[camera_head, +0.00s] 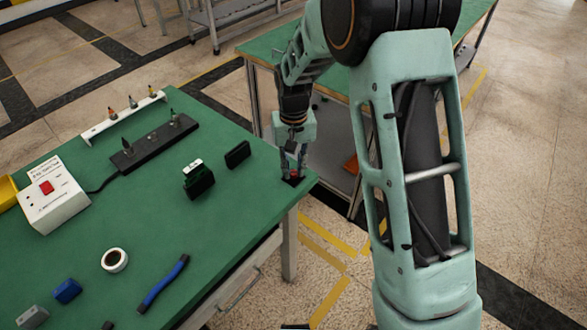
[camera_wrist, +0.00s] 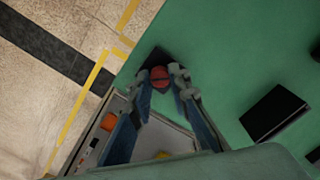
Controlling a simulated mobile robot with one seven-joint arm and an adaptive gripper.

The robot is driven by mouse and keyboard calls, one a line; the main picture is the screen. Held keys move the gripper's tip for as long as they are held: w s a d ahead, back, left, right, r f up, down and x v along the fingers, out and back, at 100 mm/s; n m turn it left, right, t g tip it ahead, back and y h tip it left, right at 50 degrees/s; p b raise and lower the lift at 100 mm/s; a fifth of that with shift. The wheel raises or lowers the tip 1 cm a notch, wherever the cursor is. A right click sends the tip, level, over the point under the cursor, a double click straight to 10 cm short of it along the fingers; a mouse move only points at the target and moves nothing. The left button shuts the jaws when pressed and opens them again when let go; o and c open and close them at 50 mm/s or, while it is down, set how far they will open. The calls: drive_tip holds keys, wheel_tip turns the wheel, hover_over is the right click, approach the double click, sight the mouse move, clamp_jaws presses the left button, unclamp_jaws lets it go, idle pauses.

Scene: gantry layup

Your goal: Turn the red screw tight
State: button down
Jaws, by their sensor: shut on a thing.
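The red screw (camera_wrist: 160,74) stands on a small black base (camera_wrist: 155,57) near the corner of the green table. My gripper (camera_wrist: 161,84) points down over it, with its fingertips shut on the red head from two sides. In the head view my gripper (camera_head: 292,174) is at the table's right corner, with the black base (camera_head: 293,181) just below the fingertips. The screw is mostly hidden there by the fingers, and its shaft does not show in either view.
A black block (camera_head: 237,154) and a dark green box (camera_head: 198,181) stand left of my gripper. A white box with a red button (camera_head: 55,196), a blue-handled tool (camera_head: 165,280) and a tape roll (camera_head: 115,260) lie farther left. The table edge is close on the right.

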sight(294, 172)
drive_tip(key=m, duration=0.6)
drive_tip(key=shift+m, duration=0.4)
idle(0.3)
drive_tip(key=c, duration=1.8)
unclamp_jaws()
wheel_tip(294, 172, up, 12)
